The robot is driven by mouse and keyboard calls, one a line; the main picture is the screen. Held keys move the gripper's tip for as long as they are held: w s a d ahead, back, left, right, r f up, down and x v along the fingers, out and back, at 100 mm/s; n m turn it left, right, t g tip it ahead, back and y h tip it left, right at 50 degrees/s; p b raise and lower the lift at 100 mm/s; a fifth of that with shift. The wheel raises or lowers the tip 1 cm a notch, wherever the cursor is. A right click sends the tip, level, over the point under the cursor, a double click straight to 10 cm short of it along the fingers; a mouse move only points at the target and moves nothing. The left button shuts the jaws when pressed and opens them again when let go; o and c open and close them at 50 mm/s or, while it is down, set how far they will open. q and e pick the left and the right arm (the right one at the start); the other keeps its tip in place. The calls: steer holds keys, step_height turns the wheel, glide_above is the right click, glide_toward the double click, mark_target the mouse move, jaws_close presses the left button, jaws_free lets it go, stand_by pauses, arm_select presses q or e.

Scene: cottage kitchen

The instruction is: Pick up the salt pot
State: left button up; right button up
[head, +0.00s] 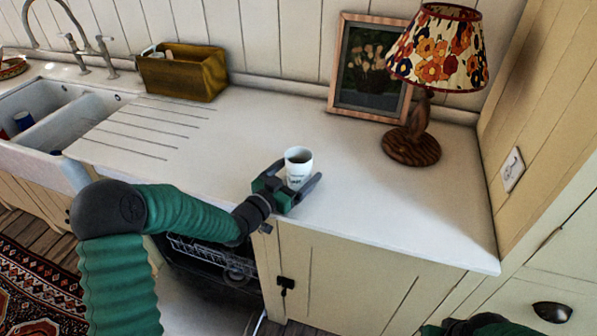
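The salt pot (299,160) is a small white open-topped pot with dark lettering, upright near the front edge of the white counter. My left gripper (299,170) reaches in from the left, low over the counter, with its fingers spread on either side of the pot. The fingers look wider apart than the pot, and I cannot tell whether either one touches it. The lower part of the pot is partly hidden by the gripper. Only a green and dark part of my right arm shows at the bottom right edge; its gripper is not visible.
A lamp (411,147) with a floral shade and a framed picture (343,105) stand behind to the right. A wooden box (185,75) is at the back left, near the sink (65,120). An open dishwasher (215,275) is below. The counter (390,215) right of the pot is clear.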

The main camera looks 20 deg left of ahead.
arm_select(q)
steer(key=c, duration=1.4)
